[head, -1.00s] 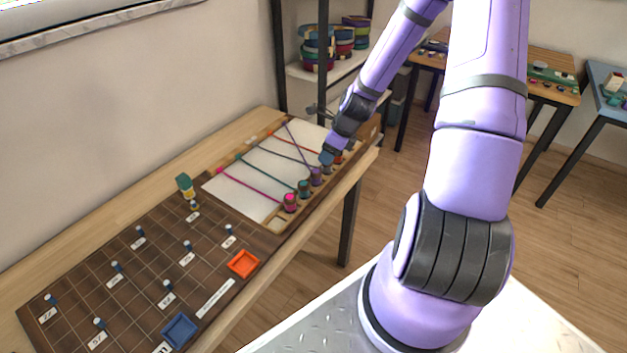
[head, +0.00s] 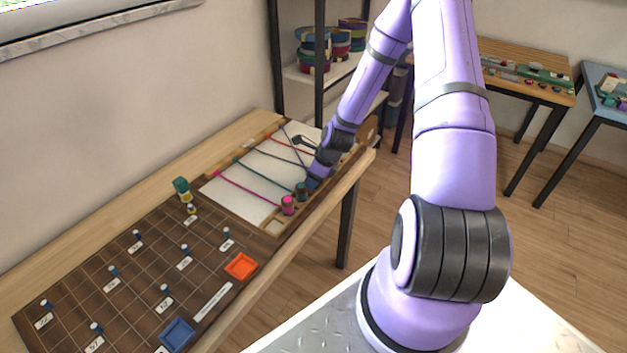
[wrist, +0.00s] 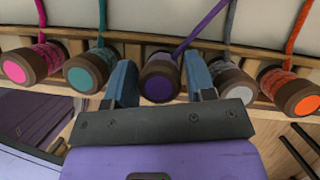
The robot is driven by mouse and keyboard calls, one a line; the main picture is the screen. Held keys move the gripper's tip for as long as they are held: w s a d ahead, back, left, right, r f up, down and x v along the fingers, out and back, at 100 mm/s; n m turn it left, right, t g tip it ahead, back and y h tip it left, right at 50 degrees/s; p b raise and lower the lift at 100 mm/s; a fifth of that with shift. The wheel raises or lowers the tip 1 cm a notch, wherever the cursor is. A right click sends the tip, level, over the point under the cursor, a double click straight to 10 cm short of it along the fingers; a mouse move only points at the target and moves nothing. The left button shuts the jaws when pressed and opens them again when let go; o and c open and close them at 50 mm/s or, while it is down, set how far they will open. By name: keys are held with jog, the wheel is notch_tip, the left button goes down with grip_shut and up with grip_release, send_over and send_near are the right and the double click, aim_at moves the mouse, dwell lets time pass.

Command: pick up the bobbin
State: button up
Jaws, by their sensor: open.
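A row of bobbins with brown ends and coloured cords lies along the wooden rack in the wrist view. The purple bobbin (wrist: 160,80) sits between the two blue fingers of my gripper (wrist: 160,84), which are apart, one on each side of it. I cannot tell whether the fingers touch it. Left of it are the teal bobbin (wrist: 87,72) and the pink bobbin (wrist: 25,65). Right of it are the grey bobbin (wrist: 234,82) and the orange bobbin (wrist: 288,94). In the head view, my gripper (head: 313,182) is low at the rack and hides the purple bobbin.
The white braiding board (head: 240,197) carries the stretched cords. A brown grid board (head: 75,290) with small pegs, an orange tray (head: 241,266) and a blue tray (head: 177,334) lies nearer. Neighbouring bobbins stand close to both fingers.

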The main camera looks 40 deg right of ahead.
jog(key=c, duration=0.7)
jog(key=shift+w+r, duration=0.1)
